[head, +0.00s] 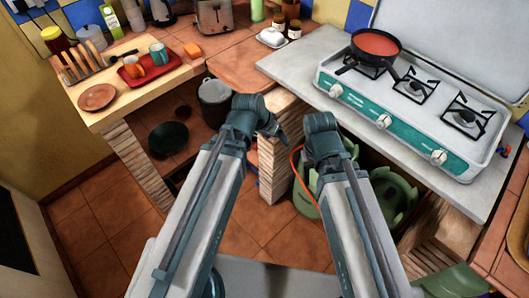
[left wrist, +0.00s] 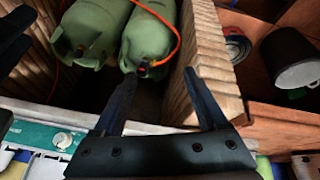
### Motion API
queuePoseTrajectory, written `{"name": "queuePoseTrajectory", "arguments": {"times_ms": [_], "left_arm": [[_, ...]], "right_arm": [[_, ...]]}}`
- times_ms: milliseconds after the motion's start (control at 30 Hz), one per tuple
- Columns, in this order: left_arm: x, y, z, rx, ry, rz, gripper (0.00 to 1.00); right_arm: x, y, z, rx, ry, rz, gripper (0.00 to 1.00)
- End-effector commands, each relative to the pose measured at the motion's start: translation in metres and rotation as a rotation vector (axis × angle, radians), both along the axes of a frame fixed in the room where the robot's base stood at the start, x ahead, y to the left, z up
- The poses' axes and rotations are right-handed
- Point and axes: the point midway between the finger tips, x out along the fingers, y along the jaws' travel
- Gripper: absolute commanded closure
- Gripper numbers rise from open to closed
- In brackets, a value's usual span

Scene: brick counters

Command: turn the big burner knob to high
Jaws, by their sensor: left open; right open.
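The white camping stove (head: 470,160) stands on the right counter with a teal front panel. The panel has three pale knobs: a left knob (head: 335,90), a middle knob (head: 383,121) and a right knob (head: 438,157). I cannot tell which belongs to the big burner, nor read their settings. One knob also shows at the lower left of the left wrist view (left wrist: 62,140). My left gripper (left wrist: 163,82) is open and empty, left of the stove and apart from it. My right gripper (head: 340,143) is below and left of the panel, touching no knob; its fingers are mostly hidden.
A black pan (head: 376,45) with red contents sits on the stove's left burner. Green gas bottles (head: 395,195) with an orange hose stand under the counter. A red tray (head: 138,73) holds mugs at left.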

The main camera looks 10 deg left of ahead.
Motion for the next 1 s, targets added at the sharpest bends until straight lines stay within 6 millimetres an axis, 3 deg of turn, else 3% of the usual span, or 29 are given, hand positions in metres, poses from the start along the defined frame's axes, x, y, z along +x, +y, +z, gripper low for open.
{"name": "queuePoseTrajectory", "arguments": {"times_ms": [167,400,900,1000], "left_arm": [[-0.024,0.018,-0.009,0.086,0.133,0.068,0.25],[-0.050,0.026,-0.010,0.185,0.249,0.118,0.25],[-0.059,0.027,-0.010,0.221,0.283,0.132,0.25],[-0.066,0.019,-0.006,0.242,0.295,0.112,0.25]], "right_arm": [[0.000,0.000,0.004,0.000,0.000,0.000,0.53],[0.000,0.000,0.009,0.000,0.000,0.000,0.53],[0.000,0.000,0.010,0.000,0.000,-0.001,0.53],[0.000,0.000,0.015,0.000,0.000,-0.001,0.53]]}}
